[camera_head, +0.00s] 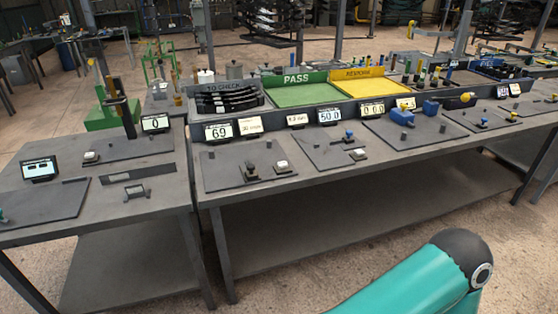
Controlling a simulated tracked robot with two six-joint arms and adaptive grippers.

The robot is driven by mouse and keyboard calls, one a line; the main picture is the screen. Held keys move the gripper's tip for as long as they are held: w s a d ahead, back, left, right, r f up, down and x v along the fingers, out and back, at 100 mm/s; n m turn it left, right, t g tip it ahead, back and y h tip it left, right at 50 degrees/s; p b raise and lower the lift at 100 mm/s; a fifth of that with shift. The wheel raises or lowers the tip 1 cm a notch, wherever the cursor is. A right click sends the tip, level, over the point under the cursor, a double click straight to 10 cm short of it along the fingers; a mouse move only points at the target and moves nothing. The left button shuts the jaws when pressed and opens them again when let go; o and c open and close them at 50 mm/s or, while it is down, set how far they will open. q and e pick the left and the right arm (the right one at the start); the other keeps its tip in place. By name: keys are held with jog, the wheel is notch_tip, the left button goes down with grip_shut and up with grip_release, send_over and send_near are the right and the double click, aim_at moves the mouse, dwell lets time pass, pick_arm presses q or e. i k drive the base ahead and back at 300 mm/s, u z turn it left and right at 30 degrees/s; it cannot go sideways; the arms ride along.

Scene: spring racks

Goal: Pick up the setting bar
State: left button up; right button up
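I cannot tell for sure which thing is the setting bar. A small dark grey bar-like piece with a light face (136,191) lies on the front of the left bench (165,222), but I cannot tell whether it is the bar. Small fixtures with knobs stand on dark plates along the right bench, too small to make out as a bar. Neither of my grippers is in view. Only a teal link of my own arm with a black rounded joint shows at the bottom right, in front of the benches.
Displays line the benches, one reading 69 (218,131). A TO CHECK tray (262,107) holds several dark curved parts; beside it are a green PASS tray (305,95) and a yellow tray (363,87). A green-based stand (104,117) rises behind the left bench. Brown floor lies in front.

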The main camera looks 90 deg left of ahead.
aim_at(171, 166)
jog(key=z, duration=0.3)
jog(key=i, duration=0.6)
jog(key=u, duration=2.15)
jog(key=i, duration=0.35)
jog(key=u, duration=2.55)
jog(key=k, duration=0.4)
jog(key=u, duration=0.6)
jog(key=i, duration=1.5)
jog(key=z, duration=0.5)
